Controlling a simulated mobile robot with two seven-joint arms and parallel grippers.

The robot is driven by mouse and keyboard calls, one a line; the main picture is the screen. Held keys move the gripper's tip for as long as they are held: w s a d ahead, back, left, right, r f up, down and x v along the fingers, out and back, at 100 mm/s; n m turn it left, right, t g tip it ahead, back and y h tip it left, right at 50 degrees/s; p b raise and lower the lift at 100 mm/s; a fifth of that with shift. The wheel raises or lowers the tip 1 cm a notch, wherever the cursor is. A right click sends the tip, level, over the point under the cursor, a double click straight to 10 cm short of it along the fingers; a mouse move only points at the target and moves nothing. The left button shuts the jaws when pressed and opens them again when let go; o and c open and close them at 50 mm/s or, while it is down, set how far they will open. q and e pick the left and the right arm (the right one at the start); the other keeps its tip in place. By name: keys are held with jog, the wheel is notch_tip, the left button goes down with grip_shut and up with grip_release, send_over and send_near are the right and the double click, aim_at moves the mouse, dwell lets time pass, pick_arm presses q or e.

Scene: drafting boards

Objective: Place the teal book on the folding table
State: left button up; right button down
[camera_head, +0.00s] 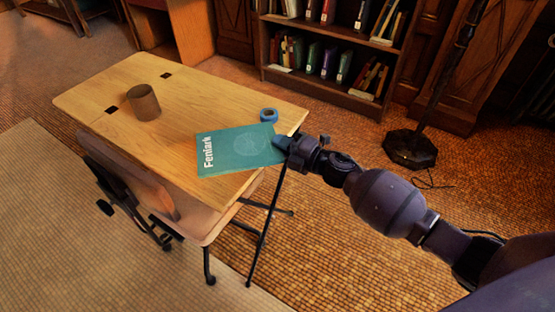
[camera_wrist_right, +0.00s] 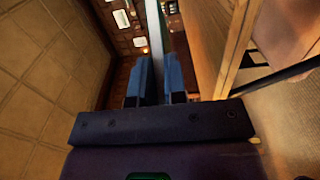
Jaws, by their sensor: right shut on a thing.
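The teal book (camera_head: 238,149) with white lettering "Feniark" lies flat, cover up, over the near right part of the wooden folding table (camera_head: 190,112). My right gripper (camera_head: 284,144) is shut on the book's right edge, just past the table's edge. In the right wrist view the book (camera_wrist_right: 155,45) shows edge-on between the two blue fingers of the gripper (camera_wrist_right: 158,82). The tabletop edge (camera_wrist_right: 236,50) is to its right, with a gap between, so the book appears held above the top. My left gripper is not in view.
A brown cylindrical cup (camera_head: 144,103) stands on the table's left part. A blue tape roll (camera_head: 268,115) sits close behind the book. A chair (camera_head: 125,185) is tucked at the near side. A bookshelf (camera_head: 330,82) and a dark lamp stand (camera_head: 411,148) are beyond.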

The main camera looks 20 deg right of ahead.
notch_tip(320, 180, down, 2)
notch_tip(320, 180, down, 4)
jog(key=shift+f+b, duration=0.15)
jog(key=shift+b, duration=0.95)
jog(key=c, duration=1.2)
grip_release()
jog(key=shift+o, duration=0.2)
jog(key=p+v, duration=0.1)
jog(key=v, duration=1.1)
